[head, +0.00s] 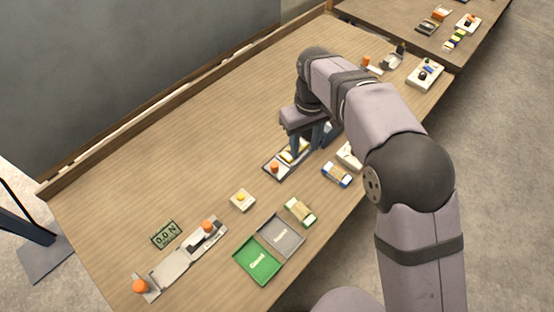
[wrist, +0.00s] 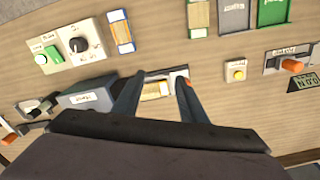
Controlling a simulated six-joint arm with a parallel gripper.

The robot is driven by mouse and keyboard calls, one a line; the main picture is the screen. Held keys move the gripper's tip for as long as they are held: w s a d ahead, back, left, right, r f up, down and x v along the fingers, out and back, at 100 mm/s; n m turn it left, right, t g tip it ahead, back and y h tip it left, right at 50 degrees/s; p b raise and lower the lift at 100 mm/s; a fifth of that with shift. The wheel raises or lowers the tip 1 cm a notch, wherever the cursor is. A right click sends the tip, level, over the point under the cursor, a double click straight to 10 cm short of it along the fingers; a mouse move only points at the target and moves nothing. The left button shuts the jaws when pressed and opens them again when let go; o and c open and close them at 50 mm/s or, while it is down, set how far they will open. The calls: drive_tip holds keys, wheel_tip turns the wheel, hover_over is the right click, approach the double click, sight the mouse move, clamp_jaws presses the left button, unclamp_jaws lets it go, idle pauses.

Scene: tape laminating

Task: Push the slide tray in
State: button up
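The slide tray (head: 284,171) is a narrow dark-edged tray sticking out of a blue-grey machine, with an orange knob (head: 274,168) at its outer end. A yellow-and-white piece (head: 293,152) lies in it. In the wrist view the tray (wrist: 165,76) shows between my fingers, with the yellow piece (wrist: 156,90) and the machine (wrist: 90,98) to its left. My gripper (wrist: 158,80) is open, its fingers pointing down over the tray; it also shows in the head view (head: 304,147). The right finger overlaps the knob; I cannot tell whether they touch.
A white box with a black dial and green button (wrist: 77,46) stands beside the machine. Taped blocks (head: 336,174) (head: 300,211), a yellow-button box (head: 242,200), green and grey bins (head: 258,262) and a force gauge (head: 165,235) are nearby. The table's left back is clear.

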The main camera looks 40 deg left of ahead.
drive_tip(key=n, duration=0.2)
hover_over(275, 164)
drive_tip(key=shift+s+a+f, duration=0.1)
drive_tip(key=shift+f, duration=0.45)
drive_tip(key=shift+f+p, duration=1.3)
drive_tip(key=shift+f, duration=2.35)
